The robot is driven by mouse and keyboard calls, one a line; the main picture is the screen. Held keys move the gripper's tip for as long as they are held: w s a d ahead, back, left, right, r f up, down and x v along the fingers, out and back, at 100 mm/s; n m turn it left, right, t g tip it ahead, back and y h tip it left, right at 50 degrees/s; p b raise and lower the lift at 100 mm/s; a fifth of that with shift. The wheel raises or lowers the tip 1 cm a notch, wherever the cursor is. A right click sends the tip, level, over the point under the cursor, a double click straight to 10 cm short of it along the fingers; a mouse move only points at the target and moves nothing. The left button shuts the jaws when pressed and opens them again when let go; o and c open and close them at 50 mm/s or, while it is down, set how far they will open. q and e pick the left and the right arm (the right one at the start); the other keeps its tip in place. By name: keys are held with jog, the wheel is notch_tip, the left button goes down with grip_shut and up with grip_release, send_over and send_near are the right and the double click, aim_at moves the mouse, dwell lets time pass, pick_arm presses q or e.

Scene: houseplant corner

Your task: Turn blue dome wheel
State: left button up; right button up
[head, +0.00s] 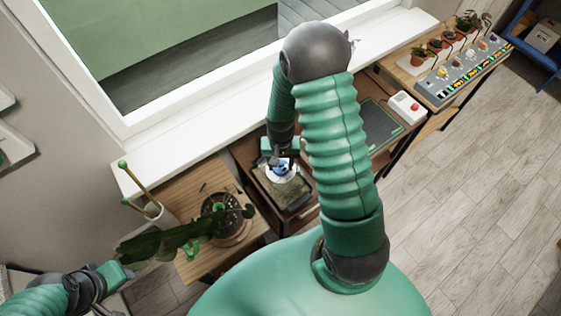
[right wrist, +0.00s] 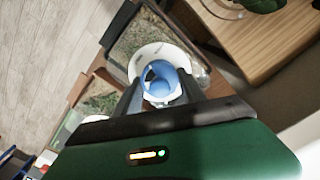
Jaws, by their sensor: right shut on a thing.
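The blue dome wheel (head: 283,168) sits in a white round collar on top of a glass-sided case (head: 291,192) below the window. It shows larger in the right wrist view (right wrist: 160,76), between the two dark fingers. My right gripper (head: 277,161) reaches down from above and is shut on the wheel; its fingers hide part of the wheel's sides. My left gripper (head: 125,271) is at the lower left, far from the wheel and close to a dark leafy plant. Its fingertips are not clear enough to tell open from shut.
A potted plant (head: 225,220) and a white pot with green-tipped sticks (head: 154,210) stand on the wooden table to the left. A white box with a red button (head: 407,106) sits to the right. Several small pots and a grey control strip (head: 466,69) are at the far right.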

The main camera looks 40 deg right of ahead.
jog(key=shift+n+p, duration=0.4)
jog(key=shift+n, duration=1.4)
jog(key=o, duration=1.4)
notch_tip(320, 180, up, 17)
jog(key=shift+w+f, duration=0.1)
jog(key=shift+f, duration=0.05)
